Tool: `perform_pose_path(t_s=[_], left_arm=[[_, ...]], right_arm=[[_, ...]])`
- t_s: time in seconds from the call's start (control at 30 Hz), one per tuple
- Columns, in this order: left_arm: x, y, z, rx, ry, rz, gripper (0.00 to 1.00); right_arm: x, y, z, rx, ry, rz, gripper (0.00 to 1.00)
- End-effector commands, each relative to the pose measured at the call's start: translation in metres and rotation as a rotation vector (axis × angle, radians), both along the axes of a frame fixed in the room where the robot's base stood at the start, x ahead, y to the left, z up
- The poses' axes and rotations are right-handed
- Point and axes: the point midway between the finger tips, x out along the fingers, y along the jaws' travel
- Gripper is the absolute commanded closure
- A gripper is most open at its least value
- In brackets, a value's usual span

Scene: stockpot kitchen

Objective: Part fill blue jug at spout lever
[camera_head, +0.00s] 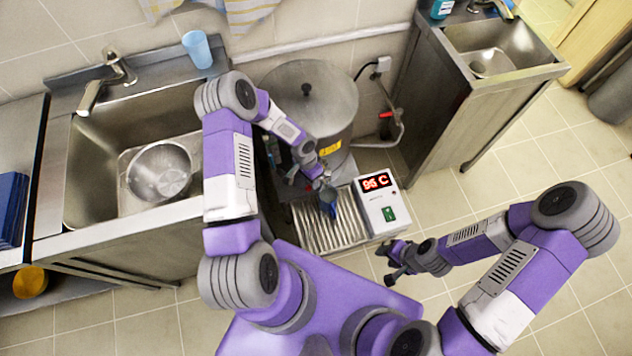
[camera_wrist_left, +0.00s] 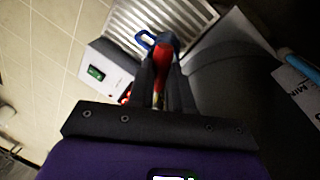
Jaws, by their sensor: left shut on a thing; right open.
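The blue jug (camera_head: 328,207) is on the drip grate (camera_head: 313,227) in front of the stockpot (camera_head: 318,98); only a small part shows past my arm. In the left wrist view, a blue loop, apparently the jug's handle (camera_wrist_left: 145,39), shows just beyond the fingertips. My left gripper (camera_wrist_left: 160,72) is shut on the red spout lever (camera_wrist_left: 161,60). In the head view this gripper (camera_head: 320,178) hides the lever and most of the spout. The water level in the jug cannot be seen. My right gripper (camera_head: 393,264) is open and empty, low over the floor right of the grate.
A second sink unit (camera_head: 455,100) stands at the back right.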

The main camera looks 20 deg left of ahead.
Motion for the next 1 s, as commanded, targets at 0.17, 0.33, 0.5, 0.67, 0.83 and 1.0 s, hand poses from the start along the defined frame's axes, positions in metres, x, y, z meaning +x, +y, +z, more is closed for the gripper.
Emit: perform_pose_path(t_s=[0.17,0.33,0.5,0.67,0.83,1.0], left_arm=[[0.0045,0.0066,-0.0001,0.001,-0.002,-0.099,1.00],[0.0069,0.0100,0.0000,0.002,-0.003,-0.161,1.00],[0.0077,0.0115,0.0002,0.002,-0.002,-0.190,1.00],[0.0080,0.0118,0.0003,0.002,-0.002,-0.197,1.00],[0.0080,0.0118,0.0004,0.003,-0.002,-0.196,1.00],[0.0079,0.0117,0.0003,0.003,-0.002,-0.196,0.68]], right_arm=[[0.0000,-0.0001,-0.0021,0.000,0.000,0.000,0.57],[0.0000,-0.0001,-0.0032,0.000,0.000,0.000,0.57],[-0.0001,-0.0001,-0.0038,0.000,0.000,0.000,0.57],[-0.0001,-0.0001,-0.0038,0.000,0.000,0.000,0.57],[-0.0001,-0.0001,-0.0037,0.000,0.000,0.000,0.57],[-0.0001,-0.0001,-0.0037,0.000,0.000,0.000,0.57]])
